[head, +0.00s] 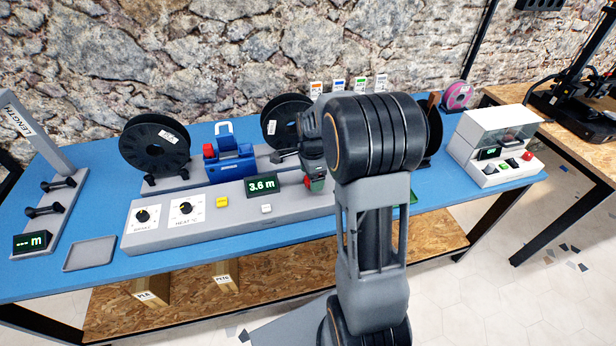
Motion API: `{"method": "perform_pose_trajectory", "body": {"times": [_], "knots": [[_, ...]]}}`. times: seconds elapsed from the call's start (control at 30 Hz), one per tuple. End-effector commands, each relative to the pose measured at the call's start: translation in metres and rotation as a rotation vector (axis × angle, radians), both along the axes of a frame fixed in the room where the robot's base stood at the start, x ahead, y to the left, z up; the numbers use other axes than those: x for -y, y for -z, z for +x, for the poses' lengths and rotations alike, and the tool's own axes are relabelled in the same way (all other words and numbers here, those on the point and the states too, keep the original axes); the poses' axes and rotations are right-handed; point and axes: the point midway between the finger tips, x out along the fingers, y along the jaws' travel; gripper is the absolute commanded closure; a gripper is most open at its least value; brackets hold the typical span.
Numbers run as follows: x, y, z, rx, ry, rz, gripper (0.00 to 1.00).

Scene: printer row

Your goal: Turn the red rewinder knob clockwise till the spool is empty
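The grey console (150,235) on the blue bench carries a display (262,185) reading "3.6 m". A small red part (309,183), likely the red knob, shows at the console's right end, mostly hidden by my gripper (313,172). My gripper points down right at it; whether the fingers touch or grip it cannot be seen. A black spool (155,145) stands at the left and another black spool (284,118) stands behind the console's middle, partly covered by my arm. How much filament is on them is unclear.
A blue device (232,165) with a red part stands between the spools. A grey tray (91,253) and a length gauge (45,205) are at the left. A white-lidded unit (495,145) and a pink spool (457,96) are at the right. The bench's front strip is clear.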

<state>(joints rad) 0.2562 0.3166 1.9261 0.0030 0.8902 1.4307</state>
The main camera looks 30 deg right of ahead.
Motion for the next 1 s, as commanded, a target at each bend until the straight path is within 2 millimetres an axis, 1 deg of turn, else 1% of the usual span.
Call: {"method": "perform_pose_trajectory", "body": {"times": [0.23,0.37,0.47,0.8,1.0], "knots": [[0.002,0.001,-0.002,-0.006,0.004,0.0,0.18],[0.003,-0.006,-0.002,-0.004,0.005,0.0,0.18],[0.003,-0.021,-0.001,-0.002,0.006,-0.002,0.18],[0.002,-0.09,0.0,-0.002,0.003,-0.001,0.18],[0.002,-0.12,0.001,-0.002,0.003,-0.001,0.18]]}}
